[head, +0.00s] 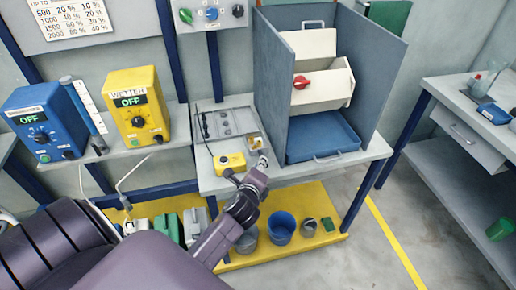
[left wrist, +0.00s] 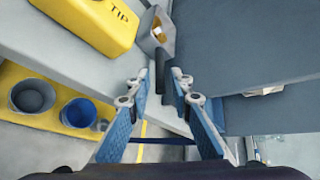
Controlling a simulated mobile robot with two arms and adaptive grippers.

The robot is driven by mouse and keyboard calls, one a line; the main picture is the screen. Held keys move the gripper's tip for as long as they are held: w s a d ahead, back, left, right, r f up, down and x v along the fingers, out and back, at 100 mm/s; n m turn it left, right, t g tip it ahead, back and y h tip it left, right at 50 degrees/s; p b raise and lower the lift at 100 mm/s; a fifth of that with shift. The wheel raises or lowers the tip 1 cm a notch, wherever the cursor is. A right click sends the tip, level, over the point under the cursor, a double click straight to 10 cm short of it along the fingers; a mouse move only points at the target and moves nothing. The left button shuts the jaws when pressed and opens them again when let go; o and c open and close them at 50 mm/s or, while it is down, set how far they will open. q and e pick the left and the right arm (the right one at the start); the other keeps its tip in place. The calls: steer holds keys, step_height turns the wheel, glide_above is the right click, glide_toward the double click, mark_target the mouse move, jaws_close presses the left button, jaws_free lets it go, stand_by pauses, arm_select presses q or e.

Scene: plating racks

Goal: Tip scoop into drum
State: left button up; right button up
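The scoop (left wrist: 153,43) lies on the grey bench top, its grey bowl holding something small and yellowish. Its dark handle (left wrist: 160,76) points toward my left gripper (left wrist: 161,80). The two blue-padded fingers are apart, with the handle's end between their tips; I see gaps at the sides. In the head view the scoop (head: 256,142) is small, just beyond my left gripper (head: 262,163). A cream drum-like box (head: 322,84) with a red knob sits tilted inside the blue-grey booth, behind and right of the gripper. My right gripper is not in view.
A yellow box (left wrist: 95,18) labelled TIP, also in the head view (head: 229,163), stands left of the scoop. The booth wall (head: 279,90) rises close on the right. A blue tray (head: 320,134) lies under the drum. Buckets (head: 282,228) stand on the yellow lower shelf.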

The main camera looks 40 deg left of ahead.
mark_target(259, 151)
arm_select(q)
steer(key=shift+x, duration=2.75)
steer(key=shift+s, duration=0.1)
jaws_close()
steer(key=shift+r, duration=0.1)
